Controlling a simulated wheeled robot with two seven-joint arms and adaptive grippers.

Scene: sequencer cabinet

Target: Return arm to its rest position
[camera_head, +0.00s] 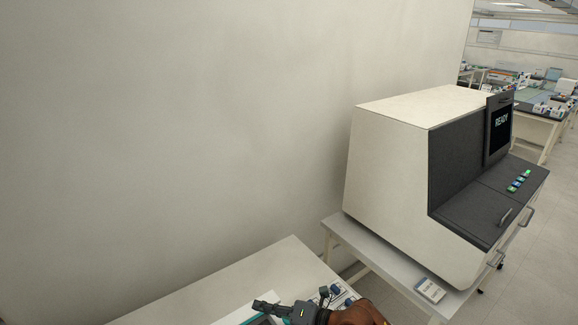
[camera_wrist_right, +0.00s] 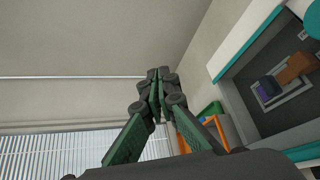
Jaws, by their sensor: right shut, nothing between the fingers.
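My right gripper (camera_head: 263,305) is at the bottom edge of the head view, over the near white table, left of the sequencer cabinet (camera_head: 390,160) and apart from it. Its dark fingers are shut and empty. In the right wrist view the green-and-black fingers (camera_wrist_right: 158,74) meet at their tips with nothing between them. The brown part of my right arm shows beside the gripper, cut off by the frame edge. My left gripper is not in view.
The cabinet has a screen (camera_head: 501,121) reading READY and small coloured items (camera_head: 519,181) on its dark ledge. A small white box (camera_head: 430,290) lies on its table. Small items (camera_head: 338,293) sit beside my gripper. A bare wall (camera_head: 180,130) stands behind.

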